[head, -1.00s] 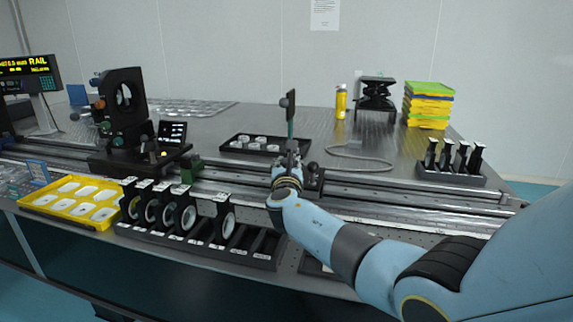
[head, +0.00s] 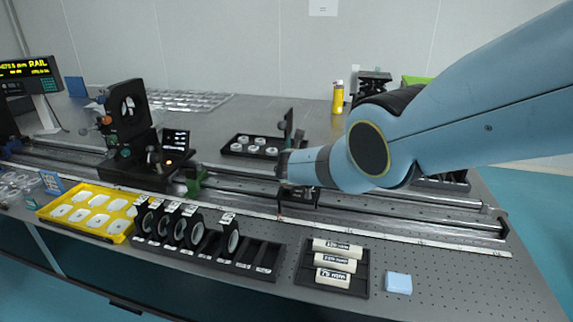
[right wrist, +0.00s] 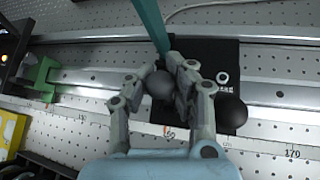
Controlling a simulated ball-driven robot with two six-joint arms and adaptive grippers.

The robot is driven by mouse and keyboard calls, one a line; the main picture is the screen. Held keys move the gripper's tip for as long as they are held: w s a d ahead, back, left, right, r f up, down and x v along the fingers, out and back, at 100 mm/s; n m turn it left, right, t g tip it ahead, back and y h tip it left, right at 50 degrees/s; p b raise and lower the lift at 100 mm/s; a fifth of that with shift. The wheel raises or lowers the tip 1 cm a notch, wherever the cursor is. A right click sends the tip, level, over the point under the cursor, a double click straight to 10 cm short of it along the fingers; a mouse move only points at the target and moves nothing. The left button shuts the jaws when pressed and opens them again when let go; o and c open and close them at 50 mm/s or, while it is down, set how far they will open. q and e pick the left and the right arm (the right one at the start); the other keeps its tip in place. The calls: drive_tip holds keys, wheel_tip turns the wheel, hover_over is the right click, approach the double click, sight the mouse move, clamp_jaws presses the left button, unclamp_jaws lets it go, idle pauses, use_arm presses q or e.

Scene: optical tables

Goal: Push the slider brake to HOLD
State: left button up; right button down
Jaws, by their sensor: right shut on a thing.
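The black slider (head: 300,198) sits on the long rail, with a dark upright post (head: 288,124) rising from it. In the right wrist view the slider's black plate (right wrist: 212,60) carries a white ring mark and small lettering I cannot read. A teal bar (right wrist: 150,22) rises beside it. My right gripper (right wrist: 163,78) is shut on a grey ball knob (right wrist: 159,84) at the slider's left side. A second, black ball knob (right wrist: 232,110) stands free to the right of the fingers. In the head view my right arm hides most of the gripper. My left gripper is not in view.
A green clamp (head: 193,181) and a black optic mount (head: 128,110) stand on the rail to the left. A tray of white rings (head: 233,150) lies behind the rail. In front are a rack of lens holders (head: 262,252) and a tray of labelled rollers (head: 305,268).

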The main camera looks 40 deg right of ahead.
drive_tip(key=shift+w+d+f+g+y+b, duration=0.1)
drive_tip(key=shift+w+d+g+y+b, duration=0.2)
drive_tip(key=shift+g+y+b, duration=0.25)
drive_tip(key=shift+w+d+f+m+g+y+b, duration=0.2)
drive_tip(key=shift+d+m+g+y+b, duration=0.25)
drive_tip(key=shift+b, duration=0.65)
drive_tip(key=g+y+b, duration=0.1)
drive_tip(key=b, duration=0.2)
drive_tip(key=shift+w+d, duration=0.15)
drive_tip(key=shift+w, duration=0.05)
drive_tip(key=shift+w+y+b, duration=0.1)
drive_tip(key=shift+y+b, duration=0.2)
drive_tip(key=shift+b, duration=0.05)
drive_tip(key=shift+r, duration=0.15)
drive_tip(key=c, duration=1.1)
unclamp_jaws()
drive_tip(key=shift+o, duration=0.2)
